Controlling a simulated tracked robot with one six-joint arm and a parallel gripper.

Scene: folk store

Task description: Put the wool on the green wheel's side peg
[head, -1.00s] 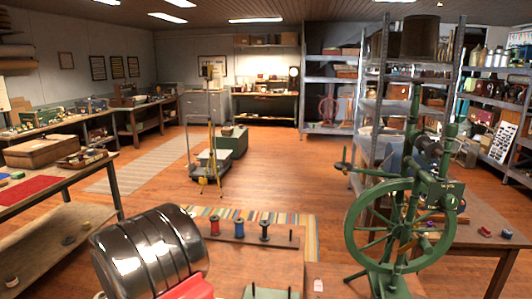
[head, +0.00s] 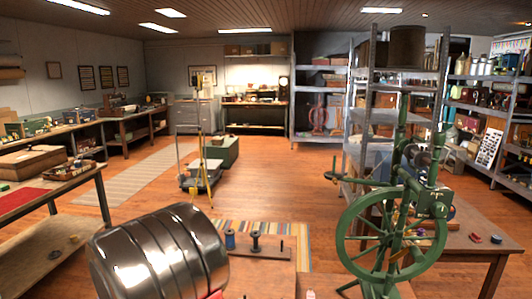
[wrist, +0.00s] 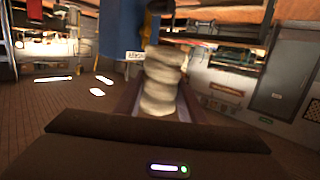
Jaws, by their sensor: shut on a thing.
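The green spinning wheel (head: 391,230) stands upright at the right in the head view. A dark round plate with a short upright peg (head: 342,160) sticks out at its left; I cannot tell if this is the side peg. In the wrist view, my gripper (wrist: 160,98) is shut on a cream, ridged bundle, the wool (wrist: 162,75), standing between its two dark fingers. The wool shows no contact with the wheel there. The gripper and the wool do not show in the head view, where a large shiny dark rounded body covers the lower left.
A wooden board (head: 270,252) with a blue spool (head: 230,239) and a dark spool (head: 255,242) lies on the near table. A brown table (head: 475,225) stands behind the wheel. Metal shelves (head: 440,95) rise behind it. The wood floor (head: 275,180) beyond the near table is mostly clear.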

